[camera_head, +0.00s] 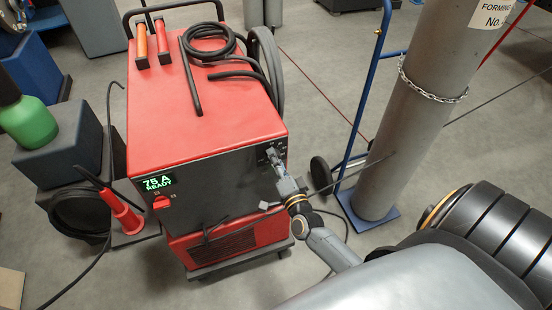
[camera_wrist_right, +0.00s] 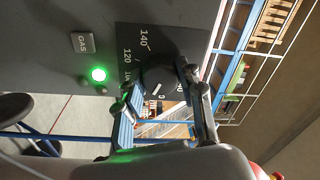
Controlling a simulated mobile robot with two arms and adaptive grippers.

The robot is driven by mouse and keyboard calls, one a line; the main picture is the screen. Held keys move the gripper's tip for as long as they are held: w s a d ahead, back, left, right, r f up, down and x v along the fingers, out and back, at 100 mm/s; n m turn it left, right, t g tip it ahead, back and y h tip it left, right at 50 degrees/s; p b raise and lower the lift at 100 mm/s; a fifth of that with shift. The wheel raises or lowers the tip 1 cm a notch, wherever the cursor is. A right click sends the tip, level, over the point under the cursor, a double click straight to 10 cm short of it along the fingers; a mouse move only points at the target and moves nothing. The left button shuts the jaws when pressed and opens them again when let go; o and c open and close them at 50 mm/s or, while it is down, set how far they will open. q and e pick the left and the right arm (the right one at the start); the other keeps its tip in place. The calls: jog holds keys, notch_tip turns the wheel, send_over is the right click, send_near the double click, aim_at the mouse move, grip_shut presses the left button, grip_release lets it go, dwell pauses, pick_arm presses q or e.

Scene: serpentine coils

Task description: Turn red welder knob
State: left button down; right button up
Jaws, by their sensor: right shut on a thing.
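A black dial knob (camera_wrist_right: 157,80) with a white mark sits in a printed scale showing 120 and 140 in the right wrist view. My right gripper (camera_head: 274,160) is at the panel's upper right. In the wrist view its two fingers (camera_wrist_right: 158,84) are shut on opposite sides of this knob. The fingers partly hide the scale. A small red knob (camera_head: 161,202) sits below the display, apart from the gripper. My left gripper is out of view.
A green light (camera_wrist_right: 98,74) glows near a GAS button (camera_wrist_right: 83,43). A grey cylinder (camera_head: 410,100) on a blue cart (camera_head: 355,150) stands right of the welder. Floor shows between welder and cart.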

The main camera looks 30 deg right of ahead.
dwell(0.4)
jog(key=o, duration=1.2)
jog(key=shift+c, duration=0.2)
jog(key=v, duration=1.2)
